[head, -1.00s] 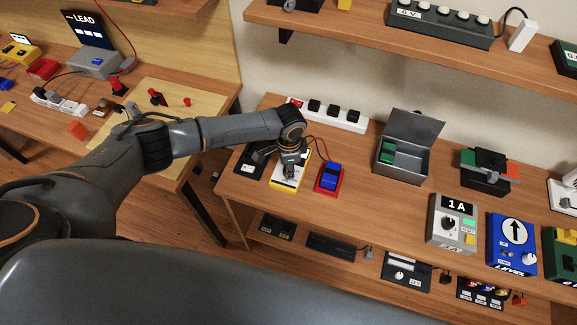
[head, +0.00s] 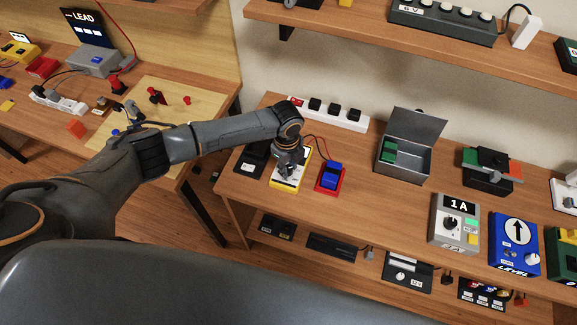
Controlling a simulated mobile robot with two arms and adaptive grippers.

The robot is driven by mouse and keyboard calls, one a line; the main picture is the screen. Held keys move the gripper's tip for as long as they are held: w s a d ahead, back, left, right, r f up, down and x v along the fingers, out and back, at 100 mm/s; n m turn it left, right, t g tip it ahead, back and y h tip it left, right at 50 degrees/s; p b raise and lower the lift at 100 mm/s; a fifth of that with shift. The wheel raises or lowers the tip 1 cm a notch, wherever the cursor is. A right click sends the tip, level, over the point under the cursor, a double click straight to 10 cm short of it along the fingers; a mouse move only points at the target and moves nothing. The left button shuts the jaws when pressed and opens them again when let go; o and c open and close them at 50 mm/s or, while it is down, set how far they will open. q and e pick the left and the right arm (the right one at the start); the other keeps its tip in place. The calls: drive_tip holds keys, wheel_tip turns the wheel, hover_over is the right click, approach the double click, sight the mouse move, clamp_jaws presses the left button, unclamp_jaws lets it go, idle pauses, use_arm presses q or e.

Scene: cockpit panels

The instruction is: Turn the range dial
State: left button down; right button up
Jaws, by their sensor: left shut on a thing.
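A yellow device with a white face (head: 279,184) lies on the wooden workbench, left of the middle. My left gripper (head: 286,172) points down over the middle of its face and is shut. The dial between the fingertips is hidden by the gripper, and the fingers are small in the head view. Other knobs show on the grey box marked 1A (head: 455,235) and on the blue box with an arrow (head: 510,255), both at the right. My right gripper is not in view.
A red holder with a blue block (head: 330,178) stands close to the right of the yellow device, and a black device (head: 250,158) close to its left. A white power strip (head: 330,114) lies behind. An open metal box (head: 412,163) stands further right.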

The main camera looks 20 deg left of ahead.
use_arm(q)
drive_tip(key=m+b, duration=0.1)
drive_tip(key=m, duration=0.4)
drive_tip(key=shift+m, duration=0.3)
drive_tip(key=m+b, duration=0.1)
drive_tip(key=m, duration=0.3)
drive_tip(key=shift+a+m+b, duration=0.1)
drive_tip(key=shift+m+b, duration=0.25)
drive_tip(key=shift+m, duration=0.05)
drive_tip(key=c, duration=1.1)
unclamp_jaws()
drive_tip(key=shift+o, duration=0.2)
wheel_tip(320, 180, up, 12)
drive_tip(key=shift+a, duration=0.2)
